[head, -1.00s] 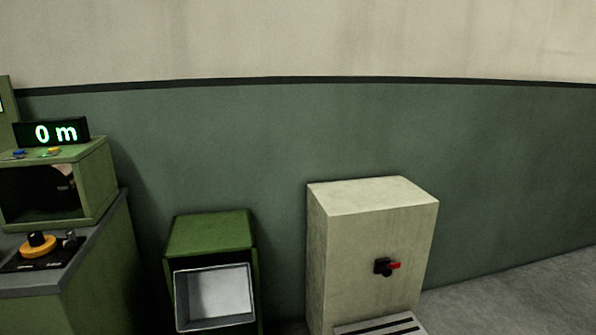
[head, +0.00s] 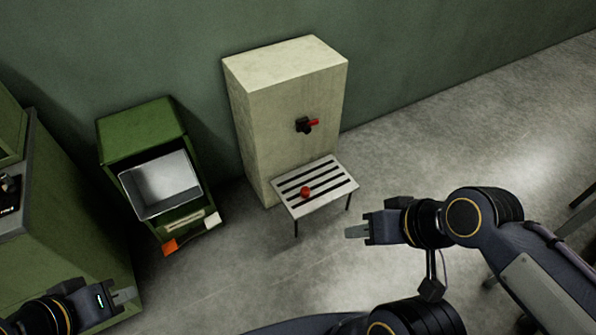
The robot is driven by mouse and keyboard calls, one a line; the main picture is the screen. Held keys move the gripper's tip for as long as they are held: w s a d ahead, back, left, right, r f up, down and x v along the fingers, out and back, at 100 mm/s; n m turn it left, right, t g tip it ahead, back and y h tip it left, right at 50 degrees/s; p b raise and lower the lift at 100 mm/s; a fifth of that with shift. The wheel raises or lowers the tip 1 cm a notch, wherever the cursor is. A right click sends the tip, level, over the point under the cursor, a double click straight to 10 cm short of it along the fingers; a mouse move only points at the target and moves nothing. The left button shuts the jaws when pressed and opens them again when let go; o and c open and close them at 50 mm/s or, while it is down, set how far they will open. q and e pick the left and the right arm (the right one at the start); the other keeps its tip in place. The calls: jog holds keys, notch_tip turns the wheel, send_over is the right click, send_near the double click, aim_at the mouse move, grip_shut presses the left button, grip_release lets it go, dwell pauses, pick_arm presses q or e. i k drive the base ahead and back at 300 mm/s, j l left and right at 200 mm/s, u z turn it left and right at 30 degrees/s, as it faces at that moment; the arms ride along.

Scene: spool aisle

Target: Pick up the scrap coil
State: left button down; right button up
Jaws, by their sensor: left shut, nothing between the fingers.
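A small red-orange round thing (head: 306,191) lies on a low slatted stand (head: 337,187) in front of a beige cabinet; it may be the scrap coil, but it is too small to make out windings. My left gripper (head: 127,296) is shut and empty at the lower left, well to the left of the stand. My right gripper (head: 357,231) is in front of the stand to its lower right, apart from the red thing. Its fingers overlap in this view, so I cannot tell if they are apart.
The beige cabinet (head: 290,110) has a red-handled switch (head: 307,125). Left of it stands a green bin (head: 142,128) with a tilted grey tray front (head: 160,184) and an orange piece (head: 170,246) low down. A green bench (head: 60,210) is at left. Open floor (head: 440,130) lies right.

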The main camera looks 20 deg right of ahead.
aim_at(304, 191)
jog(key=i+l+u, duration=0.1)
jog(key=u, duration=0.35)
jog(key=l+u, duration=0.25)
jog(key=u, duration=0.2)
jog(key=i+l+u, duration=0.1)
jog(key=l+u, duration=0.25)
jog(key=l, duration=0.75)
jog(key=l+u, duration=0.3)
jog(key=l, duration=1.6)
